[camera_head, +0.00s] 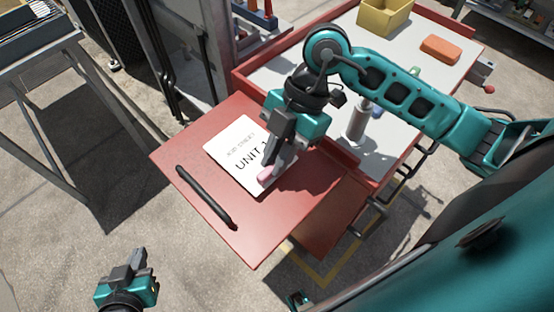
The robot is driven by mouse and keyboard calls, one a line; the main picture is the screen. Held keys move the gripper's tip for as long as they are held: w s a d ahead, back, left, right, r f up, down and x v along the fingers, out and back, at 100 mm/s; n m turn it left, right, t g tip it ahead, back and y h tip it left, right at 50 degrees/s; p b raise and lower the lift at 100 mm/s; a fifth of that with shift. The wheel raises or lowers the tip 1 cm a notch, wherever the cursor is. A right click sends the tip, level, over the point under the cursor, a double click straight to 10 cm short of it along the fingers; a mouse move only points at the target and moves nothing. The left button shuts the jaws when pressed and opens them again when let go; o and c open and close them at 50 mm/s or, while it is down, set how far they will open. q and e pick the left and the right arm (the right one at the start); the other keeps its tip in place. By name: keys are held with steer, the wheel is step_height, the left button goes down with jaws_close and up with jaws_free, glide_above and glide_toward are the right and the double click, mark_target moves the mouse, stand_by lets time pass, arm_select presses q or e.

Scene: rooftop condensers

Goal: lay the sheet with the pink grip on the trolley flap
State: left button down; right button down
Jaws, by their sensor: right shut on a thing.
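The sheet (232,144) is white and marked "UNIT 1", with a pink grip (266,175) at its near right edge. It is over the red trolley flap (195,163) and appears to lie flat on it; a small gap underneath cannot be ruled out. My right gripper (271,172) comes down from above and is shut on the pink grip, its fingers hiding part of the sheet's right side. My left gripper (138,255) is low at the front left, away from the flap and empty; its finger opening is hard to make out.
A black handle (204,197) lies along the flap's left side. The trolley's grey top (385,160) holds a grey cylinder (358,122), a yellow bin (384,16) and an orange block (440,48). A metal stand (50,105) is at the left. The flap's near part is clear.

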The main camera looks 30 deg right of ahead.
steer(key=shift+f, duration=0.95)
steer(key=c, duration=1.1)
jaws_free()
steer(key=shift+r, duration=0.1)
steer(key=p+v, duration=0.1)
steer(key=v, duration=1.1)
